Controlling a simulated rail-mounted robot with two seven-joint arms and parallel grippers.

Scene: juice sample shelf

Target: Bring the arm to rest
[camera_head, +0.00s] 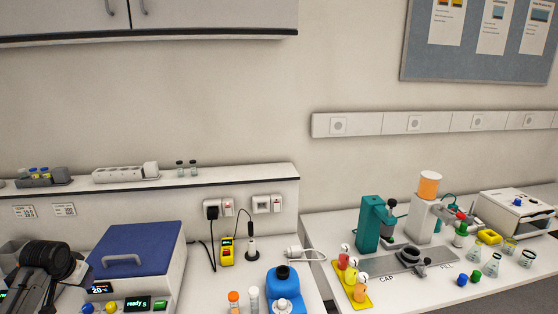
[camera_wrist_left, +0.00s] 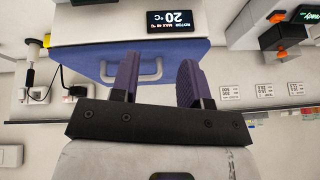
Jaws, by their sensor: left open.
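My left arm (camera_head: 48,262) is at the lower left edge of the head view, beside a blue-lidded machine (camera_head: 140,245). In the left wrist view my left gripper (camera_wrist_left: 157,75) has its two purple-grey fingers spread apart, with nothing between them. The blue lid and its grey handle (camera_wrist_left: 130,72) show behind the fingers. The machine's display (camera_wrist_left: 182,22) appears upside down there and reads 20 °C. My right gripper is in neither view.
A wall shelf (camera_head: 230,178) above the bench carries a vial rack (camera_head: 42,177), a white block (camera_head: 125,173) and small vials. A capping station (camera_head: 377,222) and flasks stand on the right bench.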

